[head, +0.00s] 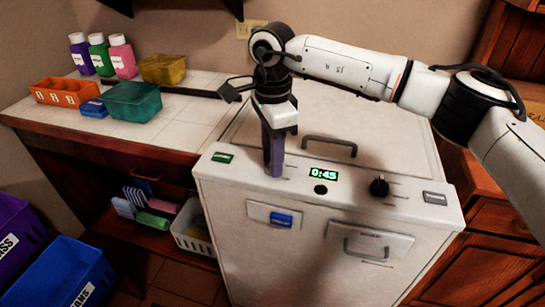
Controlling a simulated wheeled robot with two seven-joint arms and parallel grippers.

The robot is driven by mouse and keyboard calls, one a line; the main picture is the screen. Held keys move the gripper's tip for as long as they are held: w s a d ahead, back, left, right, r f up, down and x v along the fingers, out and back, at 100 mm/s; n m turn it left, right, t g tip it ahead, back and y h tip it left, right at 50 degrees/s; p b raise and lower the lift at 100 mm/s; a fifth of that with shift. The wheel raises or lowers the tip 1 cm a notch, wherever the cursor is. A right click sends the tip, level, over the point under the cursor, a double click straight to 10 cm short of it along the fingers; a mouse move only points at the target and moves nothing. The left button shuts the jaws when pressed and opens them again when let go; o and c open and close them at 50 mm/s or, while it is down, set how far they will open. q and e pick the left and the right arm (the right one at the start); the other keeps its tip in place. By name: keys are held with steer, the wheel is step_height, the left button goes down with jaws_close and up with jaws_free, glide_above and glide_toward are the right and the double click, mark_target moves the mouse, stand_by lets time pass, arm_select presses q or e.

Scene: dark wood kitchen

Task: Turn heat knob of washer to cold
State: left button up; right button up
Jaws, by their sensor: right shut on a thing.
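The white washer (310,240) stands in the middle, its top panel carrying a green display (323,175) that reads 0:45. A black knob (379,186) sits on the right of the panel, clear of my gripper. My right gripper (274,170) points down at the left part of the panel. Its fingers are shut on what I take to be the heat knob, which they hide. I cannot read the knob's setting. My left gripper is out of view.
A tiled counter (190,115) at the left holds several bottles, an orange bin (62,92) and a teal bin (132,101). A lid handle (329,145) stands up behind the panel. Blue (62,270) and purple crates are at the lower left.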

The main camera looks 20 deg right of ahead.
steer(key=shift+r+n, duration=0.1)
steer(key=shift+n, duration=0.7)
steer(key=o, duration=1)
steer(key=shift+o, duration=0.2)
step_height(320, 180, up, 10)
steer(key=shift+r+b, duration=0.15)
steer(key=shift+b, duration=0.15)
